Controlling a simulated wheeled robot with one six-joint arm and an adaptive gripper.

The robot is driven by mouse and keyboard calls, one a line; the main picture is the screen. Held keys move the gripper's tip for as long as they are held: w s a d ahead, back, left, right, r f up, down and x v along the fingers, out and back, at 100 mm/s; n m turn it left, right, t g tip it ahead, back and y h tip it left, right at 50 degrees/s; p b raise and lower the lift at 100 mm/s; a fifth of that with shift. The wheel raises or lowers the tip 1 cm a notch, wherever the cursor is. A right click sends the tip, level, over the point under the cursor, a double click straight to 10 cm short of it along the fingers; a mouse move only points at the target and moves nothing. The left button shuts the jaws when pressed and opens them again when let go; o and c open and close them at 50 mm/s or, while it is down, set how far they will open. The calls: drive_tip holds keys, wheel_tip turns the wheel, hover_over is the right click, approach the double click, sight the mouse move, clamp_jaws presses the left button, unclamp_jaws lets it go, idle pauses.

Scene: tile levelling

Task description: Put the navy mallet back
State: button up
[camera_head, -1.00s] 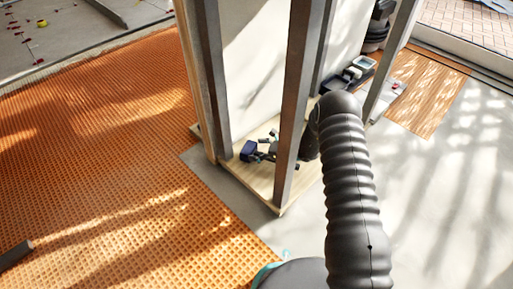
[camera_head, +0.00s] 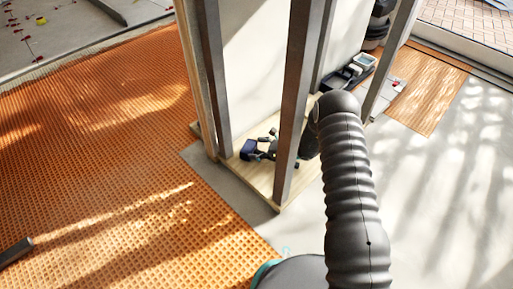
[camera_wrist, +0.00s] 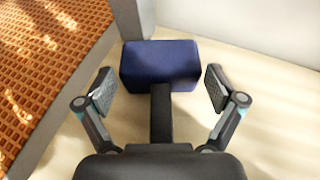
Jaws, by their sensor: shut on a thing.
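The navy mallet (camera_wrist: 160,65) has a block-shaped head and a dark handle that runs back towards my wrist. In the head view its navy head (camera_head: 248,149) shows between the grey posts, low over the pale wooden board (camera_head: 263,180). In the head view the gripper (camera_head: 268,146) is small and partly hidden by a post. I cannot tell whether the mallet touches the board.
Grey posts (camera_head: 296,105) stand close around the gripper. A white panel (camera_head: 258,70) is behind it. An orange mat (camera_head: 110,150) covers the floor to the left. A dark tray (camera_head: 348,76) with items lies beyond the posts.

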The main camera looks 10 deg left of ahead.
drive_tip(key=shift+f, duration=0.1)
drive_tip(key=o, duration=1.4)
drive_tip(key=shift+d, duration=0.1)
drive_tip(key=v, duration=1.1)
drive_tip(key=shift+s+d+r, duration=0.1)
drive_tip(key=shift+d+r, duration=0.2)
drive_tip(key=s+d+r+n+g+h+p, duration=0.1)
drive_tip(key=s+d+r+n+h+p, duration=0.2)
drive_tip(key=r, duration=0.9)
drive_tip(key=s+d+r+n+p, duration=0.1)
drive_tip(key=s+d+r+n, duration=0.3)
drive_tip(key=r, duration=0.8)
drive_tip(key=s+d+r+n+g+h+p, duration=0.1)
drive_tip(key=s+r+n+h+p, duration=0.3)
drive_tip(key=r, duration=0.8)
drive_tip(key=s+d+r+n+t+h+p, duration=0.1)
drive_tip(key=s+r+n, duration=0.4)
drive_tip(key=s, duration=0.7)
drive_tip(key=s+d+r+n+t+h+p, duration=0.1)
drive_tip(key=s+d+r+n+t+h, duration=0.2)
drive_tip(key=s+r, duration=0.6)
drive_tip(key=s+d+n+h, duration=0.1)
drive_tip(key=s+d+h, duration=0.1)
drive_tip(key=s, duration=0.2)
drive_tip(key=shift+d+r+n+p, duration=0.35)
drive_tip(key=shift+d+r+n, duration=0.05)
